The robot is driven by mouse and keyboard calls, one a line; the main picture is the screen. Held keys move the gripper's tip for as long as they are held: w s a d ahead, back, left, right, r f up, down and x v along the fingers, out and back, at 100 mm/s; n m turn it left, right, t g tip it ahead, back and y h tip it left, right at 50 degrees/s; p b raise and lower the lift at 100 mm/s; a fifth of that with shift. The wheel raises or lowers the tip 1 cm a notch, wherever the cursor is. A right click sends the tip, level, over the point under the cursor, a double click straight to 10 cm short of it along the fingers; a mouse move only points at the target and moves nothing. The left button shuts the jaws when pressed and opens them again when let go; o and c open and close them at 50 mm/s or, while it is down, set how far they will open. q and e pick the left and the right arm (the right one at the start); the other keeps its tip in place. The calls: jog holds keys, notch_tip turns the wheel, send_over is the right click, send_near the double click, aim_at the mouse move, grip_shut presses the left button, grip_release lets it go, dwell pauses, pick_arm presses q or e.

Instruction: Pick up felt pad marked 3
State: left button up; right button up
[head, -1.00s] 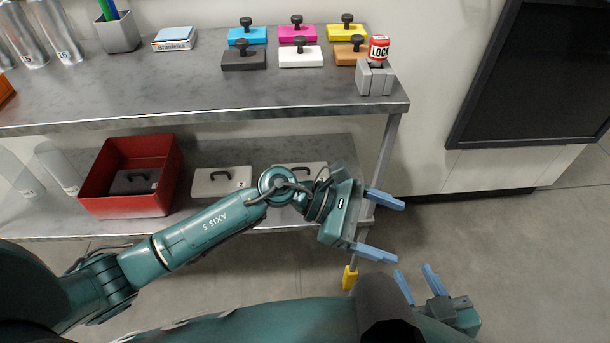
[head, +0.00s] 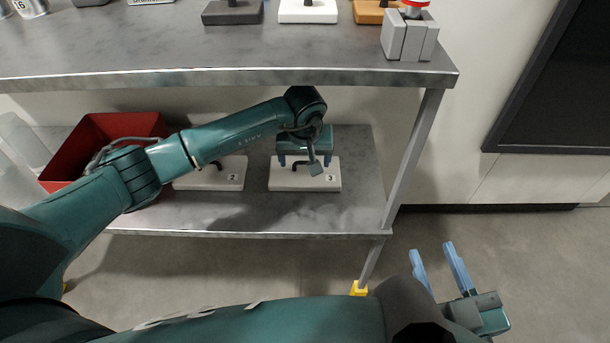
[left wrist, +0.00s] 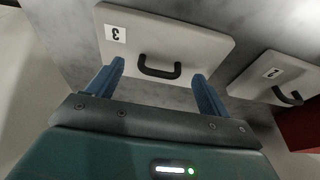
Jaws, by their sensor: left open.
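The felt pad marked 3 (head: 305,181) is a white block with a dark handle, lying on the lower shelf; it also shows in the left wrist view (left wrist: 190,45), with its label at the corner. My left gripper (head: 306,162) is open above the pad. In the left wrist view its two blue fingers (left wrist: 155,80) are spread to either side of the black handle (left wrist: 158,70), and nothing is held. My right gripper (head: 438,270) is open and empty, over the floor at the lower right.
The white pad marked 2 (head: 212,174) lies left of pad 3, also in the left wrist view (left wrist: 275,80). A red bin (head: 62,158) stands further left. The upper shelf edge (head: 230,77) overhangs, and a shelf post (head: 412,160) stands to the right.

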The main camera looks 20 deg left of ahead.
pick_arm(q)
jog(key=shift+x, duration=0.9)
jog(key=shift+c, duration=0.2)
jog(key=c, duration=1)
jog(key=shift+r, duration=0.1)
jog(key=shift+c, duration=0.2)
